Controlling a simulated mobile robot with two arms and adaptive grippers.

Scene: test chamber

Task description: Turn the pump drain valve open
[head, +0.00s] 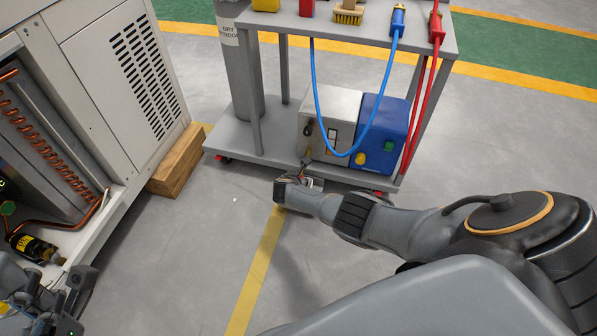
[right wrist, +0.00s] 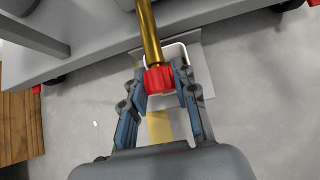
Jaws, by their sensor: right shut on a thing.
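The pump (head: 330,122), a grey and blue box, stands on the lower shelf of the cart. A brass pipe (right wrist: 148,32) carries a red valve knob (right wrist: 158,80) at its end in the right wrist view. My right gripper (right wrist: 160,82) is shut on this red knob, with a finger on each side. In the head view, my right gripper (head: 306,179) is low at the cart's front edge and the knob is hard to make out there. My left gripper (head: 75,285) is at the lower left, partly cut off, and its finger opening is unclear.
A white tray (right wrist: 203,76) lies below the knob. The cart's lower shelf (head: 255,146) has its edge close to my right gripper. A wooden block (head: 175,165) and an open cabinet unit (head: 110,60) stand left. The floor between is clear.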

